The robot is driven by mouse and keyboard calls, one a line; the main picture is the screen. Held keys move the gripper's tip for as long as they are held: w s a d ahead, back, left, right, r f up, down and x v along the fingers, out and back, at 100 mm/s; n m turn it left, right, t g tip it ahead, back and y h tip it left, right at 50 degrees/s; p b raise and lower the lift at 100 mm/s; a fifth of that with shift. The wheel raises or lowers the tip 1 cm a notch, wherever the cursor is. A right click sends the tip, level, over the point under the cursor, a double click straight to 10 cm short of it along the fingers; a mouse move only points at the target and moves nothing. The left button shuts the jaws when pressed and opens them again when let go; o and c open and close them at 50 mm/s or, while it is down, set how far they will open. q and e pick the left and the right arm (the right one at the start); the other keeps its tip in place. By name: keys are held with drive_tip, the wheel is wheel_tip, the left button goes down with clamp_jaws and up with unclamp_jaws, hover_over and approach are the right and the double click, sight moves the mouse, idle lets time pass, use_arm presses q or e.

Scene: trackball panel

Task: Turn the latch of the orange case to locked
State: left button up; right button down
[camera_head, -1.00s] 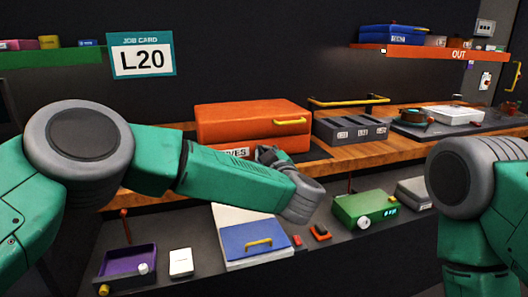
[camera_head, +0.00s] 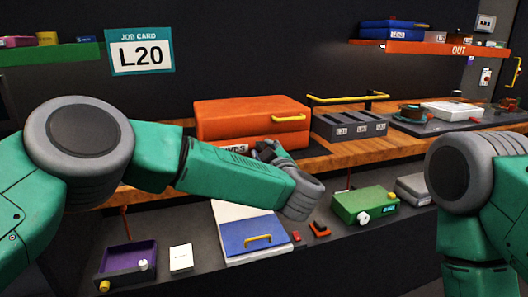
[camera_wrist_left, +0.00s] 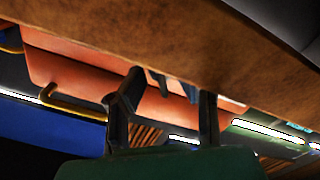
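The orange case (camera_head: 250,118) lies closed on the wooden shelf, with a yellow handle (camera_head: 288,118) on its front at the right. My left gripper (camera_head: 266,153) is at the case's lower front edge, covering part of a white label there. In the left wrist view the orange case (camera_wrist_left: 75,72) is behind my left gripper (camera_wrist_left: 165,112), whose dark fingers are spread apart. Small dark shapes show between the fingers; I cannot tell whether they are the latch. The latch's position and any contact are unclear. My right gripper is outside the view.
A grey bin with labelled compartments (camera_head: 349,127) stands right of the case. The wooden shelf edge (camera_head: 325,159) runs close to my left gripper. My right arm is at the right.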

use_arm(q)
drive_tip(key=v, duration=1.2)
drive_tip(key=shift+f, duration=0.1)
